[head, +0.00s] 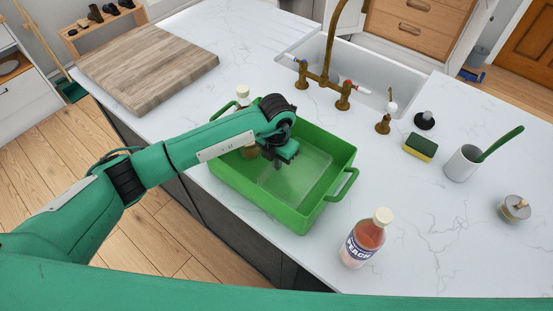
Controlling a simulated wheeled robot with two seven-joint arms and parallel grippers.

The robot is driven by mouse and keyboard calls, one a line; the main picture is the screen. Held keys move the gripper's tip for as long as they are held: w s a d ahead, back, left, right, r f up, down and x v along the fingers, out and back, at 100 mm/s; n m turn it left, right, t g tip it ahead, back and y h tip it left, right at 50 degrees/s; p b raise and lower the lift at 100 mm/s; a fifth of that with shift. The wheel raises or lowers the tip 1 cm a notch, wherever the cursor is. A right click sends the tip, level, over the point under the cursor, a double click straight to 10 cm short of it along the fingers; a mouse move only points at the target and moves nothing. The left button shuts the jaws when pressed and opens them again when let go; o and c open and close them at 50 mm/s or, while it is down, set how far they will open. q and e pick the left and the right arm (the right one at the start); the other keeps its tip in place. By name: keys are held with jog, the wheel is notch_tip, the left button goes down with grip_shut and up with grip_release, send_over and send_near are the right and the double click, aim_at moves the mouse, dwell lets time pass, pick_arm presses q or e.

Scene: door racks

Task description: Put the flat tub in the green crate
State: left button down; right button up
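The green crate (332,201) stands on the white marble counter near its front edge, with handles at its left and right ends. A pale, see-through flat shape that looks like the flat tub (308,172) lies inside it, on the crate's floor. My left gripper (278,163) points down into the crate, over the left part of the tub. Its fingers are small and dark against the arm, so their opening and any contact with the tub are unclear. My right gripper is out of view.
A white-capped bottle (243,93) shows at the crate's left end, partly hidden by my arm. A peach bottle (364,243) stands right of the crate. A sponge (420,147), a white cup (463,163) and a lidded jar (515,208) stand farther right. A wooden board (150,65) lies at back left; the sink (362,75) is behind.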

pick_arm(q)
jog(key=shift+f, duration=0.25)
jog(key=c, duration=1.7)
grip_release()
jog(key=shift+r, duration=0.1)
jog(key=shift+r, duration=0.25)
notch_tip(320, 180, up, 10)
jog(key=b, duration=0.4)
jog(key=shift+w+r, duration=0.1)
jog(key=shift+r, duration=0.1)
jog(key=shift+r+b, duration=0.35)
jog(key=shift+r, duration=0.35)
